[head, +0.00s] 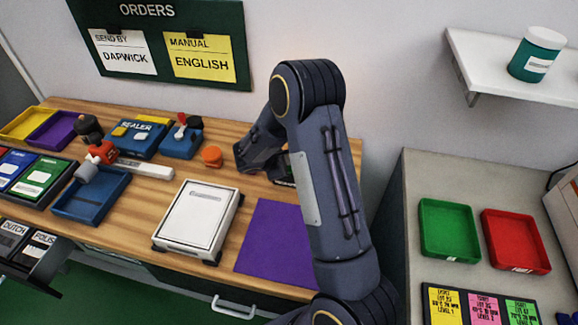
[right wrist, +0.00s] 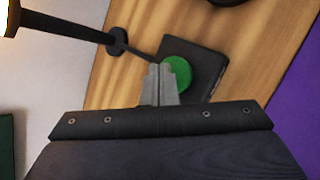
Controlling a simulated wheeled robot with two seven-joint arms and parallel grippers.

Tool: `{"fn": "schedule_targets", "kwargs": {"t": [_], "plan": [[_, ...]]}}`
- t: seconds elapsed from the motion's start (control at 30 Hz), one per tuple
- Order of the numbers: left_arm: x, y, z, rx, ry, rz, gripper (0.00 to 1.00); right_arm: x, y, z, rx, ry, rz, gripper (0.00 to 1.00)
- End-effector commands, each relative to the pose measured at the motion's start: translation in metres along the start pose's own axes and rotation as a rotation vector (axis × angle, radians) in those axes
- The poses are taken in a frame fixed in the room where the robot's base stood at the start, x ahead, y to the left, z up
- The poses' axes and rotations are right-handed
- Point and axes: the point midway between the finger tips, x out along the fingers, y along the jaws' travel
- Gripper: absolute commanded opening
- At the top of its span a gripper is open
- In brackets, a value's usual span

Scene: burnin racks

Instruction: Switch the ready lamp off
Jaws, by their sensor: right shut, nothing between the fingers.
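A dark box (right wrist: 210,72) with a round green button (right wrist: 177,72) lies on the wooden bench in the right wrist view. My right gripper (right wrist: 160,72) is shut and empty, its fingertips overlapping the button's left edge in that view. I cannot tell whether they touch it. A black stem (right wrist: 60,28) with a round foot stands beside the box; its bright end (right wrist: 5,18), apparently the lit lamp, is cut off at the upper left. In the head view my right arm hides most of the box and the fingertips. My left gripper is not in view.
An orange round knob (head: 211,156) and a blue unit with a red-topped lever (head: 182,140) stand left of my right gripper. A white case (head: 197,220) and a purple mat (head: 272,240) lie in front. Green (head: 448,230) and red (head: 515,241) trays are at right.

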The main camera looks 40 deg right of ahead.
Motion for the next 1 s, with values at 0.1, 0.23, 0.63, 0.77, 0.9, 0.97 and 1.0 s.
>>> {"fn": "schedule_targets", "kwargs": {"t": [0.1, 0.23, 0.63, 0.77, 0.9, 0.97, 1.0], "plan": [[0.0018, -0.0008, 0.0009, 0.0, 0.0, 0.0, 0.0, 0.0012, -0.0009, -0.0009, 0.0, 0.0, 0.0, 0.0], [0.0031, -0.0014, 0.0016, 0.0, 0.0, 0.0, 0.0, 0.0021, -0.0015, -0.0015, 0.0, 0.0, 0.0, 0.0], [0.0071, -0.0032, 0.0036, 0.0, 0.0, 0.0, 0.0, 0.0047, -0.0035, -0.0034, 0.0, 0.0, 0.0, 0.0], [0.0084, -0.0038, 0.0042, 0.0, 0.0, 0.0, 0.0, 0.0056, -0.0041, -0.004, 0.0, 0.0, 0.0, 0.0], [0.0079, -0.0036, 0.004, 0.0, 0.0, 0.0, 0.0, 0.0051, -0.0038, -0.0037, 0.0, 0.0, 0.0, 0.0], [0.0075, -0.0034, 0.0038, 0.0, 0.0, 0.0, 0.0, 0.0046, -0.0034, -0.0034, 0.0, 0.0, 0.0, 0.0], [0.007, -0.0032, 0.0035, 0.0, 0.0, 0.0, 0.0, 0.0038, -0.0029, -0.0029, 0.0, 0.0, 0.0, 0.0]]}}
